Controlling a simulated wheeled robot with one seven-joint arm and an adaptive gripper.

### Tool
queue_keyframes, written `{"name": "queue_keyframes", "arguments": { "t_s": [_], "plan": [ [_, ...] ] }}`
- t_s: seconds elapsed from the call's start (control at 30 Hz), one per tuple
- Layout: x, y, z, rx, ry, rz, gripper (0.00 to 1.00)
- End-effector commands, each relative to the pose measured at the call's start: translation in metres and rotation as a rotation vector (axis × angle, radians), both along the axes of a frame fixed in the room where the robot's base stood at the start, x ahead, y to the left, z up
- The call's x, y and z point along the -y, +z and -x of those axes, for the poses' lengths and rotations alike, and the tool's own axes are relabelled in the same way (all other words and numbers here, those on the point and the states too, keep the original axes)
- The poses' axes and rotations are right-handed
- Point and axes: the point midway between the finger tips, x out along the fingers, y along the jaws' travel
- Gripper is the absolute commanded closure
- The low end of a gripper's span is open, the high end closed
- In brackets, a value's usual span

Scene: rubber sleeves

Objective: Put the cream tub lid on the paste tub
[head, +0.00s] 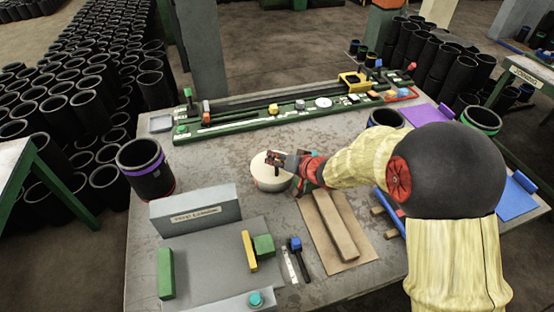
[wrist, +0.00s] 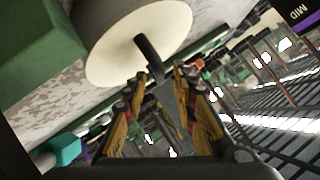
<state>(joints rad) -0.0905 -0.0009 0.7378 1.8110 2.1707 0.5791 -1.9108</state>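The cream tub lid (wrist: 115,52) is a pale round disc with a black strap-like handle. In the head view a round cream top (head: 263,164) lies under my gripper, over a pale short cylinder (head: 271,185) that looks like the paste tub on the table. My gripper (head: 277,159) reaches in from the right, just above the disc. In the wrist view my gripper (wrist: 163,82) has its fingertips close on both sides of the handle, which appears pinched between them. I cannot tell whether the lid rests on the tub or is just above it.
A grey labelled fixture (head: 195,209) and a green block (head: 264,246) stand in front. A bar on a brown board (head: 335,225) lies to the right. A long green rail (head: 240,126) runs along the back. A black sleeve with a purple band (head: 146,170) stands at left.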

Motion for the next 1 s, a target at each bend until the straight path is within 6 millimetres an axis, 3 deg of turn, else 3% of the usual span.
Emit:
{"name": "queue_keyframes", "arguments": {
  "t_s": [0.23, 0.7, 1.0],
  "plan": [
    [0.006, 0.009, 0.007, 0.002, -0.002, -0.001, 0.72],
    [0.051, 0.053, 0.065, 0.002, -0.003, 0.001, 0.72],
    [0.062, 0.063, 0.082, 0.0, 0.0, 0.0, 0.72]
  ]
}}
